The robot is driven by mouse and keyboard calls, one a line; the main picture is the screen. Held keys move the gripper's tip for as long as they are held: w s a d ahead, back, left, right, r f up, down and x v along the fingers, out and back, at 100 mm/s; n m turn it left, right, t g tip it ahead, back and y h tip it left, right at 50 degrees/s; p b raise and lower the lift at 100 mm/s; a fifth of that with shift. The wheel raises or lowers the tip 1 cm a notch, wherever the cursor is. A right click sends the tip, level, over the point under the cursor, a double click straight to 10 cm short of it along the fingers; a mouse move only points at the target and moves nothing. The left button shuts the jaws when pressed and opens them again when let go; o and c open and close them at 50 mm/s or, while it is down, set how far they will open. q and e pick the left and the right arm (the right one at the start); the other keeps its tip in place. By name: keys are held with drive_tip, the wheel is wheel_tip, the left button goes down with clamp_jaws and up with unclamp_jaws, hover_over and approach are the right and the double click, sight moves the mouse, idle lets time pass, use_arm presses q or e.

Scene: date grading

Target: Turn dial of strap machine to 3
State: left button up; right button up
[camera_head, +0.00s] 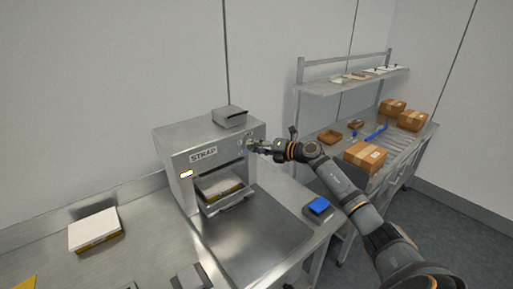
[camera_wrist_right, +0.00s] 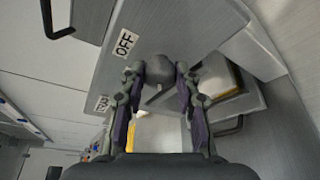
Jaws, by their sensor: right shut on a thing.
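The strap machine (camera_head: 185,142) is a grey metal box with a STRAP label on its front, standing on the metal counter. My right gripper (camera_head: 250,146) is at the upper right of its front face. In the right wrist view my right gripper (camera_wrist_right: 159,76) is shut on a small dark grey knob, the dial (camera_wrist_right: 155,94), on the machine's face. The dial's number marks and pointer cannot be read. In the head view the gripper hides the dial. My left gripper is not in view.
A white-topped box (camera_head: 219,183) sits in the machine's opening, above a metal tray. Another white-topped box (camera_head: 94,229) lies on the counter at left. A small device with a blue top (camera_head: 319,206) is at the counter's right edge. Cardboard boxes (camera_head: 365,156) stand on the right bench.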

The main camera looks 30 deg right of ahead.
drive_tip(key=o, duration=1.1)
drive_tip(key=shift+o, duration=0.2)
drive_tip(key=v, duration=0.7)
drive_tip(key=shift+s, duration=0.15)
drive_tip(key=shift+d, duration=0.1)
